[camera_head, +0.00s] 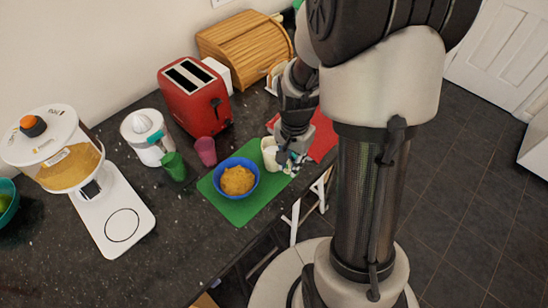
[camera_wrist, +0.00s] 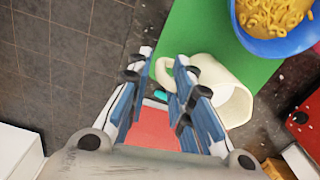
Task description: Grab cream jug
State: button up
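The cream-coloured jug (camera_head: 269,152) stands at the right edge of the green mat (camera_head: 242,208), partly hidden by my gripper in the head view. In the wrist view the jug (camera_wrist: 236,78) lies just beyond the right finger, its open mouth toward the right and its handle (camera_wrist: 164,77) toward the left. My gripper (camera_wrist: 163,63) is open, with the handle between its two blue-padded fingers. It hangs just right of the jug in the head view (camera_head: 285,157). I cannot tell whether a finger touches the jug.
A blue bowl of yellow food (camera_head: 237,180) sits on the mat close to the jug. A pink cup (camera_head: 206,151), a green cup (camera_head: 173,166) and a red toaster (camera_head: 196,97) stand to the left. A red mat (camera_head: 323,137) lies right, near the counter edge.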

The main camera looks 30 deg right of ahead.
notch_tip(320, 180, down, 2)
jog(key=shift+f, duration=0.15)
jog(key=shift+c, duration=0.5)
grip_shut()
